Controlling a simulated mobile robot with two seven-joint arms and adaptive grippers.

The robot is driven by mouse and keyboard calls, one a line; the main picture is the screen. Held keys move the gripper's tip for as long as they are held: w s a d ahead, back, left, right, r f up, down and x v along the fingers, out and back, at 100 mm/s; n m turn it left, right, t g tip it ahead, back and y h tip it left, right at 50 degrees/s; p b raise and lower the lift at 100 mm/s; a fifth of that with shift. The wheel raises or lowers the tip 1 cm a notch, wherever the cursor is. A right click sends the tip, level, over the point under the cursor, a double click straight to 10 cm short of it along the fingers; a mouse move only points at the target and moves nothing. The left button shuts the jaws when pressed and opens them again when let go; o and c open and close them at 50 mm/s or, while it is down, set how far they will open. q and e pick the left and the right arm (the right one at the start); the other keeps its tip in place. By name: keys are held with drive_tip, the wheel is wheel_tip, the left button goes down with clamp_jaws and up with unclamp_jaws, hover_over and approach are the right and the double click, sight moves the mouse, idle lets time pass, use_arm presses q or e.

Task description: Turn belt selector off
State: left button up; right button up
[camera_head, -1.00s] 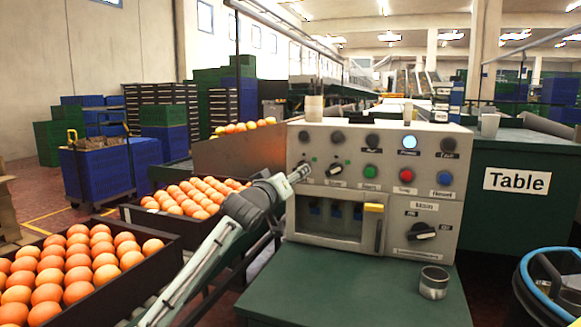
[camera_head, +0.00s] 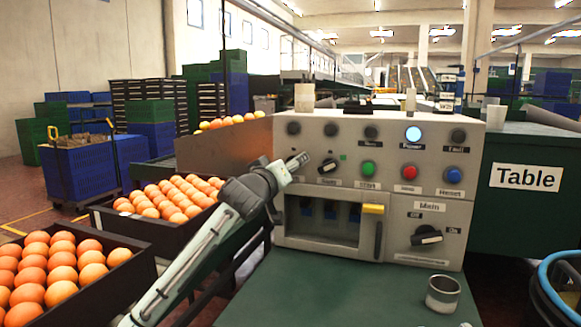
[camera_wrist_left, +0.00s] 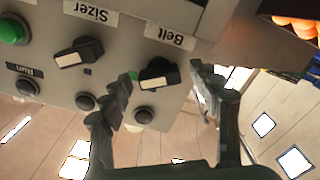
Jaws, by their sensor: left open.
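The belt selector (camera_wrist_left: 158,74) is a black knob with a white pointer, beside the upside-down "Belt" label in the left wrist view. My left gripper (camera_wrist_left: 163,88) is open there, with one finger on each side of the knob; I cannot tell whether either touches it. In the head view my left gripper (camera_head: 299,161) is at the left side of the grey control panel (camera_head: 285,185) and hides the belt selector. The sizer selector (camera_head: 328,166) is just right of it, and also shows in the wrist view (camera_wrist_left: 76,55). My right gripper is not in view.
Green start (camera_head: 368,168), red (camera_head: 409,172) and blue (camera_head: 453,175) buttons sit right of the selectors. The main switch (camera_head: 426,236) is lower right. A metal cup (camera_head: 442,294) stands on the green table (camera_head: 330,300). Crates of oranges (camera_head: 140,265) stand left.

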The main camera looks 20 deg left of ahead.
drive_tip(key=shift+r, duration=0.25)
